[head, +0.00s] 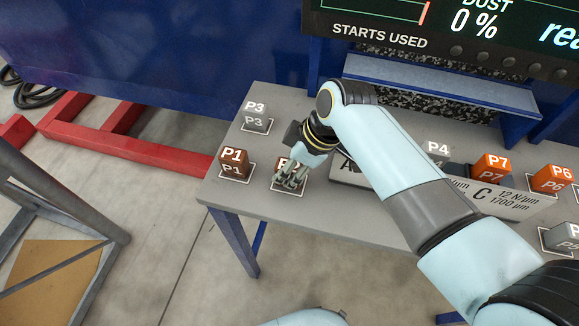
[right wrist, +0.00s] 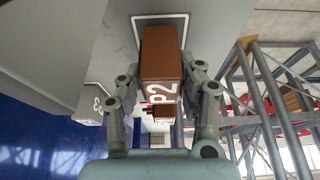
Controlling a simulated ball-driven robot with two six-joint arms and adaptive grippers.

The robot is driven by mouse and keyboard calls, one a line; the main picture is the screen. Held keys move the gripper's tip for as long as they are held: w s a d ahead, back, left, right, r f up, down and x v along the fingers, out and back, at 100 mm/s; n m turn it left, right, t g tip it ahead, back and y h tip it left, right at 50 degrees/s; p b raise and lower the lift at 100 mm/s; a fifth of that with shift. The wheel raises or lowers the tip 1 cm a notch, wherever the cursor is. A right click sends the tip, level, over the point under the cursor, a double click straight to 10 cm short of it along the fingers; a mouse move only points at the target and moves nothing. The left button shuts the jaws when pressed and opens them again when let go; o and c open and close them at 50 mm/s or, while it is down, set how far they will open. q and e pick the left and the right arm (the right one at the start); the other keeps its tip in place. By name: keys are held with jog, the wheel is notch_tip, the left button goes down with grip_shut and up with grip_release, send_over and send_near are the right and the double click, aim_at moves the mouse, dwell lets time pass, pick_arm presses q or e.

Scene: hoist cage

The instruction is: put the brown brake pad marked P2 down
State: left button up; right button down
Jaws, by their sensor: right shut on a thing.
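The brown brake pad marked P2 (right wrist: 161,56) sits between the fingers of my right gripper (right wrist: 163,88) in the right wrist view, with its label facing the camera. The gripper is shut on it. In the head view my right gripper (head: 291,181) reaches down over the table's left part and hides most of the pad. A white outlined square (right wrist: 187,19) shows around the pad's far end; I cannot tell whether the pad touches the table (head: 222,196). My left gripper is not in view.
The brown pad P1 (head: 234,165) stands just left of my right gripper, and grey P3 (head: 255,118) behind it. A grey labelled block (head: 349,172) is close on the right. Orange P7 (head: 491,169) and P6 (head: 552,178) are farther right. The table's front edge is near.

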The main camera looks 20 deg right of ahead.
jog(key=shift+f, duration=0.1)
jog(key=c, duration=0.8)
grip_release()
jog(key=shift+c, duration=0.2)
jog(key=shift+d+r, duration=0.1)
jog(key=shift+r, duration=0.25)
jog(key=v, duration=1.1)
jog(key=shift+s+r, duration=0.2)
jog(key=shift+r, duration=0.05)
jog(key=shift+d, duration=0.1)
